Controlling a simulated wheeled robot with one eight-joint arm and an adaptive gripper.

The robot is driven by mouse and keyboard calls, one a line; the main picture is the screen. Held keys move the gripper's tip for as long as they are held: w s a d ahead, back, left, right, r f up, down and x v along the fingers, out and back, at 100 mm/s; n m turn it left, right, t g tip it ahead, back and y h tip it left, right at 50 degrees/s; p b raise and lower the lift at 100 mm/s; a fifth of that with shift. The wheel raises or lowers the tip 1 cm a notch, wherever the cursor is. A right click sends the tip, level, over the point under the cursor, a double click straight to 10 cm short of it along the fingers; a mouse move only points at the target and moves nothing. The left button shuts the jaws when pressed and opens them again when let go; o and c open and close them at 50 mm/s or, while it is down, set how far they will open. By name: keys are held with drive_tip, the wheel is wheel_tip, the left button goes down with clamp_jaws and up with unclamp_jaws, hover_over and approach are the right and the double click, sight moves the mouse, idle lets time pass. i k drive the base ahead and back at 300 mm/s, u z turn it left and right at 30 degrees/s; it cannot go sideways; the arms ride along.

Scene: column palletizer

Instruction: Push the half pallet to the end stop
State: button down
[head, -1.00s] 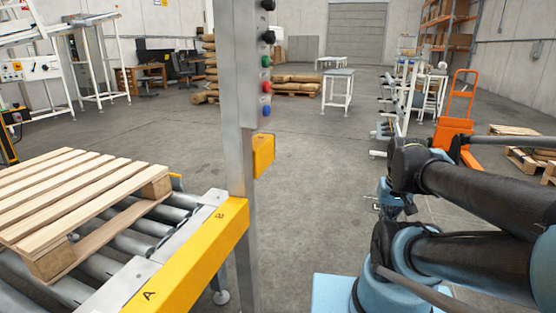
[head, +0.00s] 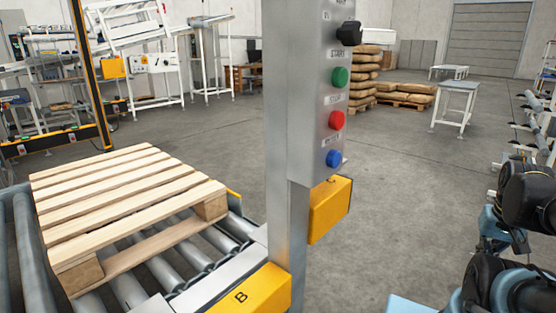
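The half pallet (head: 125,205) is pale wooden slats on blocks. It lies flat on the grey roller conveyor (head: 160,268) at the lower left of the head view. Bare rollers show to its right and in front of it. A yellow plate marked B (head: 250,292) sits on the near conveyor rail. I cannot make out which part is the end stop. Part of my arm shows at the right edge, well apart from the pallet. My gripper is not in view.
A grey control post (head: 300,130) with black, green, red and blue controls rises close in front, right of the pallet. A yellow box (head: 330,208) is fixed to it. Stacked sacks (head: 405,92) and a small table (head: 456,104) stand farther back. The floor between is clear.

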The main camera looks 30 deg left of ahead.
sight(71, 253)
drive_tip(key=u, duration=0.15)
drive_tip(key=i, duration=1.1)
drive_tip(key=u, duration=0.65)
drive_tip(key=i, duration=1.2)
drive_tip(key=u, duration=1.1)
drive_tip(key=i, duration=1.3)
drive_tip(key=u, duration=0.45)
